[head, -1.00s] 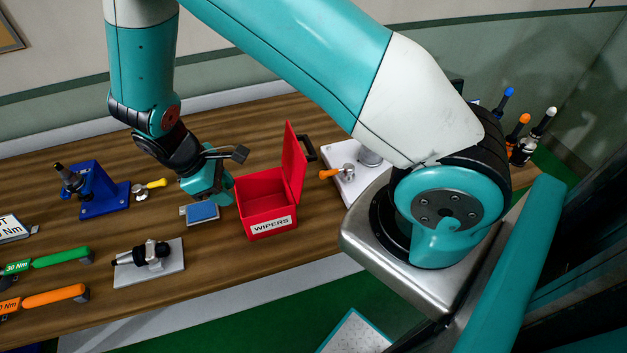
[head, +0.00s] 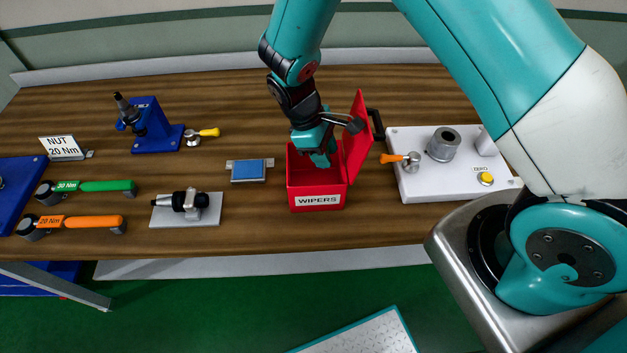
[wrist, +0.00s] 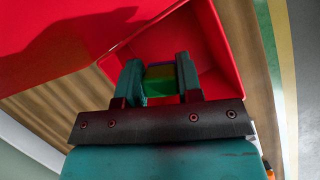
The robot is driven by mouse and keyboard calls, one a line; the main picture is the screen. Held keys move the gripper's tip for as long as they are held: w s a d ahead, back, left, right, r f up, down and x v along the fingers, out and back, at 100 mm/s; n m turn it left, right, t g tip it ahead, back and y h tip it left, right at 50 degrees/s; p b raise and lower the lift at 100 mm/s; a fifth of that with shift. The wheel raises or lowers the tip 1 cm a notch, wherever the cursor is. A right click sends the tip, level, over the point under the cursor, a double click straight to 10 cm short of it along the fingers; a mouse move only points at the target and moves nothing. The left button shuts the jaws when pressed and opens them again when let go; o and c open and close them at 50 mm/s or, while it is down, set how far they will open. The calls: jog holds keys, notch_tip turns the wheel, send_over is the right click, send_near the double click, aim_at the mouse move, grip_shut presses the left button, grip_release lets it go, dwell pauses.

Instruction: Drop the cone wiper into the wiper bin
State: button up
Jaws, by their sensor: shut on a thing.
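The wiper bin (head: 317,200) is a red box labelled WIPERS, with its hinged lid (head: 358,137) standing open on the right. My gripper (head: 320,160) points down into the bin's mouth, its fingertips partly hidden by the front wall. In the wrist view my gripper (wrist: 159,82) has its two teal fingers closed on a small green and yellowish piece, the cone wiper (wrist: 160,82). The bin's red inner walls (wrist: 213,85) surround the fingers there. The cone wiper cannot be made out in the head view.
A blue pad on a small plate (head: 252,171) lies just left of the bin. A white panel with an orange-handled part (head: 435,190) stands to the right. A grey plate with a black tool (head: 185,208) and torque wrenches (head: 95,222) lie further left.

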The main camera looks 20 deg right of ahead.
jog(key=o, duration=1)
jog(key=shift+o, duration=0.2)
jog(key=b+v, duration=0.4)
jog(key=v, duration=1.3)
jog(key=shift+r, duration=0.3)
jog(key=shift+d, duration=0.15)
jog(key=s+r+m+t+y+b, duration=0.2)
jog(key=s+y+b, duration=0.3)
jog(key=s, duration=1.7)
jog(key=m+t+y, duration=0.1)
jog(key=y, duration=0.1)
jog(key=shift+s+y+b, duration=0.3)
jog(key=shift+y+b, duration=0.05)
jog(key=shift+y, duration=0.05)
